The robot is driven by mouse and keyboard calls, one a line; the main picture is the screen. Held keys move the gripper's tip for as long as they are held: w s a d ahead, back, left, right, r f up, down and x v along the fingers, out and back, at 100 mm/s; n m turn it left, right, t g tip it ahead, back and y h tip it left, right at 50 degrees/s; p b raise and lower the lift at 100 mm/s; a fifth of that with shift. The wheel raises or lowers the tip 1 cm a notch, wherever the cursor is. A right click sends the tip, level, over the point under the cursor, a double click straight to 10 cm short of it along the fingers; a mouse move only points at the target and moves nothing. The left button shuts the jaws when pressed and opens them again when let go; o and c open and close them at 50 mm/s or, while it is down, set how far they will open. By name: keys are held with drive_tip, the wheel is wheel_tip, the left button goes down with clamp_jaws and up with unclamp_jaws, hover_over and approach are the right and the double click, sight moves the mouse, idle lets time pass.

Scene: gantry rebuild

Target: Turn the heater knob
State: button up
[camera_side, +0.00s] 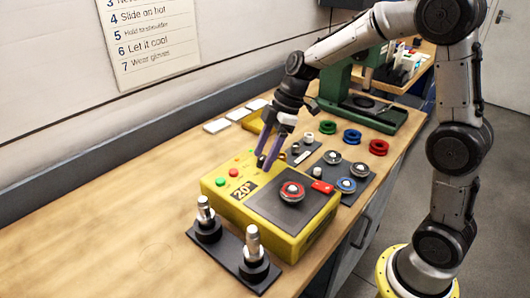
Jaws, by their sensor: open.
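The heater is a yellow box (290,238) with a dark top plate, on the wooden bench. I cannot make out clearly which part is the knob; the heater's far left corner is partly covered by my gripper. My gripper (266,162) is open, pointing down over that corner, with its purple fingers close to the box. I cannot tell whether they touch it.
A black stand with two upright metal shafts (253,242) is in front of the heater. Rings on a dark tray (358,186) and coloured rings (351,137) lie to the right. A green press (338,90) stands behind. The bench at left is clear.

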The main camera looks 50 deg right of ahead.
clamp_jaws()
